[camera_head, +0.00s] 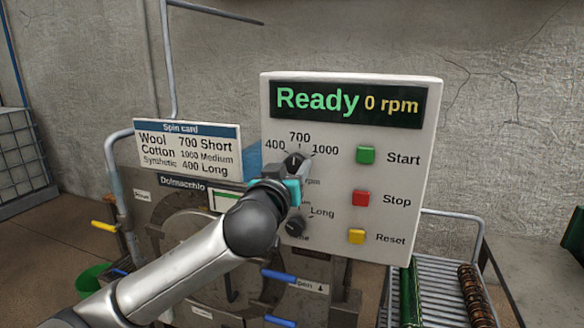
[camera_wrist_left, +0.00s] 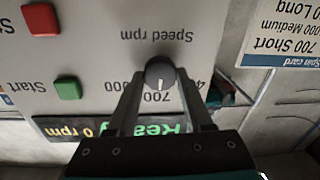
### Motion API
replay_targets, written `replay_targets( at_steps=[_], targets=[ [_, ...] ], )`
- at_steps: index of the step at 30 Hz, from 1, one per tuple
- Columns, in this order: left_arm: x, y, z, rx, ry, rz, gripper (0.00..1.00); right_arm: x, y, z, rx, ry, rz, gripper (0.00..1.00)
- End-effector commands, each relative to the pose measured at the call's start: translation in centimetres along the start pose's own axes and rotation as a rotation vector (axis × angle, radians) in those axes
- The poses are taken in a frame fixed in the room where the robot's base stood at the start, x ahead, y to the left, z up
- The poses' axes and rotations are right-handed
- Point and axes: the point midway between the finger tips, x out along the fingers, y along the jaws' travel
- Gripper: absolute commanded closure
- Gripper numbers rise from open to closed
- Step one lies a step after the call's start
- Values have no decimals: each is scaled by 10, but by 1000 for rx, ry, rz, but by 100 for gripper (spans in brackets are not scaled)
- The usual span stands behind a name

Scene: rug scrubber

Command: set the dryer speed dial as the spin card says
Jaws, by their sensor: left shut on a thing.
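The speed dial (camera_head: 294,159) is a dark round knob on the white control panel, with 400, 700 and 1000 marked around it. In the left wrist view, upside down, the dial (camera_wrist_left: 160,74) has its white line toward 700. My left gripper (camera_head: 289,170) is shut on the dial, one finger on each side. The spin card (camera_head: 188,150) reads Wool 700 Short, Cotton 1000 Medium, Synthetic 400 Long. The display (camera_head: 347,102) reads Ready 0 rpm. My right gripper is not in view.
A second dial (camera_head: 296,225) sits just below, its labels partly hidden by my gripper. Green Start (camera_head: 366,155), red Stop (camera_head: 361,198) and yellow Reset (camera_head: 356,236) buttons are to the right. A roller rack (camera_head: 440,285) stands at lower right.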

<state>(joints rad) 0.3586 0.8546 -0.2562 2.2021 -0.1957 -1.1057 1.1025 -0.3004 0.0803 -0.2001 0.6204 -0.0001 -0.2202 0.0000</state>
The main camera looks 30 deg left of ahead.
Motion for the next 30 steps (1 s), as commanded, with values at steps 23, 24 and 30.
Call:
replay_targets(
  at_steps=[23, 24, 30],
  targets=[
    [0, 0, 1, 640, 38, 6, 100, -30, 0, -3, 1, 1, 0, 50],
    [0, 0, 1, 676, 41, 6, 100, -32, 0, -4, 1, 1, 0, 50],
    [0, -1, 1, 829, 51, 6, 100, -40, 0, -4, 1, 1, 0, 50]
  ],
)
